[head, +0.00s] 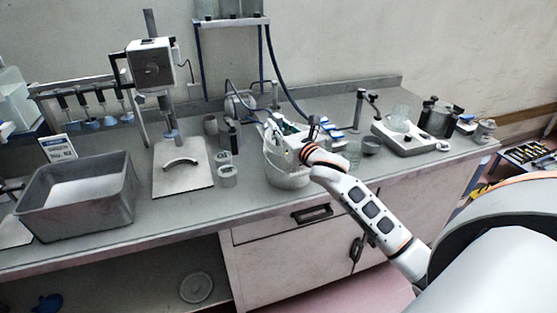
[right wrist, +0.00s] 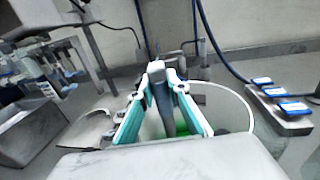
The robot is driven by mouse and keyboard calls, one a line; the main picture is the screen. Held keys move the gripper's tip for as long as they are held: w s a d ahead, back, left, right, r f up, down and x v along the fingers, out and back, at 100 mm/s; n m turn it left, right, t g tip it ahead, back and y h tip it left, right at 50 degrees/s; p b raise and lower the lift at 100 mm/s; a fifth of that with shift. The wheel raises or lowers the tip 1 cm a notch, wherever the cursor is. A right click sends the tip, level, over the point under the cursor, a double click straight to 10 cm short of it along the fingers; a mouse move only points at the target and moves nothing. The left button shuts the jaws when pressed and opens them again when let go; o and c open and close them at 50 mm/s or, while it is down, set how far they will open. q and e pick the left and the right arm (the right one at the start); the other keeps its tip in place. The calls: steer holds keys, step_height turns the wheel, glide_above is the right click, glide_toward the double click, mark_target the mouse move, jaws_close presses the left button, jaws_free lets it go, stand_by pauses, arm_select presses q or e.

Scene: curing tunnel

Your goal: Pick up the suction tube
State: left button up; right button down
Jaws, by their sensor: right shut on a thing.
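My right gripper (head: 277,126) reaches over a white round container (head: 286,174) on the bench. In the right wrist view its two teal-lined fingers (right wrist: 164,92) are closed on an upright grey stick-like piece with a pale top, which I take for the suction tube (right wrist: 160,92). The container's pale rim (right wrist: 246,103) curves around behind the fingers. Something green (right wrist: 182,128) shows low between the fingers. The tube's lower end is hidden, so I cannot tell whether it is clear of the container. In the head view my gripper hides the tube. My left gripper is not in view.
A grey basin (head: 80,217) and a stand with a white plate base (head: 183,182) are at left. Small cups (head: 226,176) stand close left of the container.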

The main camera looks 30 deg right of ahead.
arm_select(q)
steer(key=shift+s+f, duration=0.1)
arm_select(e)
steer(key=shift+r, duration=0.6)
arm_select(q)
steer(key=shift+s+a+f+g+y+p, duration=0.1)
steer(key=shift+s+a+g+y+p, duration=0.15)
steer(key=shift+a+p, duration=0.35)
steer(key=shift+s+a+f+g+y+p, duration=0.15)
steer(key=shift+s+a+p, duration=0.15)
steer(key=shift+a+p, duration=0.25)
arm_select(e)
step_height(320, 180, up, 25)
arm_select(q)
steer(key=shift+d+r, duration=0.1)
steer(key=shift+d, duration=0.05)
arm_select(e)
steer(key=shift+f, duration=0.1)
